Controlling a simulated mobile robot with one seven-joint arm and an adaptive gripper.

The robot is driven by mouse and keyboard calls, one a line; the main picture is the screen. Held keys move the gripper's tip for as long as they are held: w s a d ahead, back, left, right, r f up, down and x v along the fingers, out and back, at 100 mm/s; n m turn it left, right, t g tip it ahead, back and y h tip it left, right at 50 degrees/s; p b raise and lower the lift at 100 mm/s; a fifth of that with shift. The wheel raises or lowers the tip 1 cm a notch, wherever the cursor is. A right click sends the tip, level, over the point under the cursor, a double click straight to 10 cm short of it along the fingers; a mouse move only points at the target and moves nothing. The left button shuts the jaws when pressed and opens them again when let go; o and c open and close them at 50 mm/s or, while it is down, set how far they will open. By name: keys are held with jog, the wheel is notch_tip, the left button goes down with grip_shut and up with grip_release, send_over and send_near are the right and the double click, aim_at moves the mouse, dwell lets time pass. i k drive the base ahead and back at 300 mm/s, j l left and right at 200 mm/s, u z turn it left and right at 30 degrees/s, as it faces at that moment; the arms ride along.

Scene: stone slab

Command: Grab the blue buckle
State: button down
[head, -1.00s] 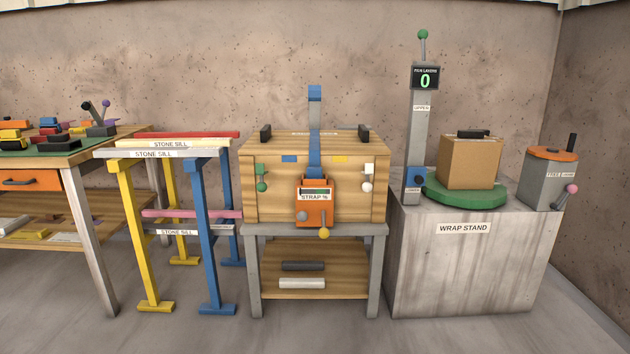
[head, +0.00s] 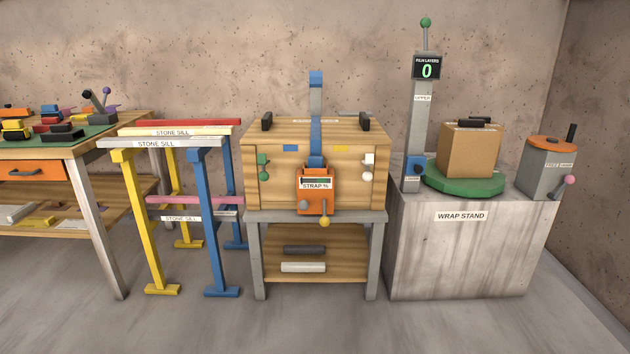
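A wooden crate (head: 352,188) with black handles stands on a grey-legged stand in the middle of the head view. A blue strap (head: 316,135) runs down its front. A small blue piece (head: 316,161), which may be the buckle, sits on the strap just above the orange strap tensioner (head: 316,196). Another blue block (head: 316,77) is on top of a grey upright behind the crate. I cannot tell for certain which is the buckle. My gripper is not in view.
Yellow and blue trestles (head: 208,225) with stone sills stand left of the crate. A workbench (head: 90,146) with small coloured parts is farther left. At right, the wrap stand (head: 420,250) holds a cardboard box (head: 468,152) on a green turntable (head: 440,184). The floor in front is clear.

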aim_at(314, 163)
jog(key=i+z, duration=0.1)
jog(key=z, duration=0.6)
jog(key=i+j+z, duration=0.25)
jog(key=j+z, duration=0.25)
jog(key=j, duration=0.15)
jog(key=i+j+z, duration=0.25)
jog(key=i+j, duration=0.15)
jog(key=j, duration=0.5)
jog(key=i+j+z, duration=0.15)
jog(key=j, duration=1.1)
jog(key=i+z, duration=0.05)
